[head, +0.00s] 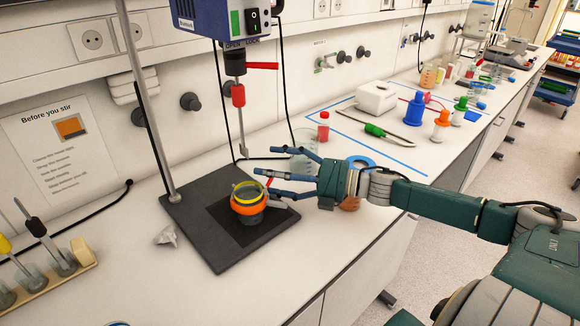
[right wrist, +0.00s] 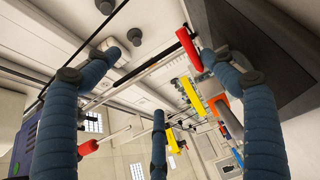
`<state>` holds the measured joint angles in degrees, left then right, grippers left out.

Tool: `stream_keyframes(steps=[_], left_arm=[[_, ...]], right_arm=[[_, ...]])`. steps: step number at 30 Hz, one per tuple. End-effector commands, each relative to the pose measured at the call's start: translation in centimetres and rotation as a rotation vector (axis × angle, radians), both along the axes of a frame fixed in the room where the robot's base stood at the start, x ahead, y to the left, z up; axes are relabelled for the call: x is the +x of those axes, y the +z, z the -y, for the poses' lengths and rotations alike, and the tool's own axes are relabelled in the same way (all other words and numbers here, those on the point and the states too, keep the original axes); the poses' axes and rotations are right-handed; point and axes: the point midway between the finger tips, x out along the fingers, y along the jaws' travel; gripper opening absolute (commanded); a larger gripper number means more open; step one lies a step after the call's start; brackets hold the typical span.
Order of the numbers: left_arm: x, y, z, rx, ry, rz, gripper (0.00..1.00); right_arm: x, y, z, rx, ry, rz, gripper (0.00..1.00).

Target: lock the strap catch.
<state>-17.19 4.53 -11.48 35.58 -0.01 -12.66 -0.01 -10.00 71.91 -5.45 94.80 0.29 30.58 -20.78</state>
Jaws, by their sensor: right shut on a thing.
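An orange strap (head: 248,207) goes around a clear beaker (head: 251,216) on the dark stand plate. A yellow ring (head: 246,189) sits at the beaker's top. The catch's red lever (head: 269,182) sticks up at the right side of the strap. It shows in the right wrist view (right wrist: 188,49), near the yellow and orange parts. My right gripper (head: 274,178) reaches in from the right, its blue fingers spread around the lever and shut on it. The exact contact is hard to see. My left gripper is out of view.
A stand rod (head: 146,100) rises from the dark plate (head: 222,250). A stirrer motor (head: 212,18) with a red-collared shaft (head: 239,97) hangs above. A glass beaker (head: 303,158) stands behind my fingers. A tube rack (head: 55,277) is at left; the front bench is mostly clear.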

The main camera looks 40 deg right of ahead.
Motion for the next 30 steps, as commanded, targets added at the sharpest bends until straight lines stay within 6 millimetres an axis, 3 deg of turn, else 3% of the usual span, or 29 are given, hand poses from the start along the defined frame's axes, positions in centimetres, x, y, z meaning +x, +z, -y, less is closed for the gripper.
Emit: stream_keyframes(steps=[1,5,7,8,15,22,30], left_arm=[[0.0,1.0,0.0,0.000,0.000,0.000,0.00],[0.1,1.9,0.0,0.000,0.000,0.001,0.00],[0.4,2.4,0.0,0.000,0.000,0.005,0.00],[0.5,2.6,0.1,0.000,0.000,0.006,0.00],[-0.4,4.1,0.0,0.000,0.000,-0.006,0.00],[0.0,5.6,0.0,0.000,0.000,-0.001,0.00],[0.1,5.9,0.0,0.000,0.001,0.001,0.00]], right_arm=[[0.1,2.8,0.0,0.015,0.010,0.035,0.63],[-0.6,2.7,0.4,0.016,0.009,0.036,0.61],[-0.9,2.6,0.6,0.016,0.008,0.034,0.37],[-1.1,2.5,0.7,0.015,0.007,0.033,0.34],[-2.4,1.9,1.6,0.013,0.002,0.027,0.34],[-3.7,1.3,2.4,0.013,0.000,0.018,0.34],[-4.3,0.7,2.7,0.012,-0.002,0.014,0.34]])
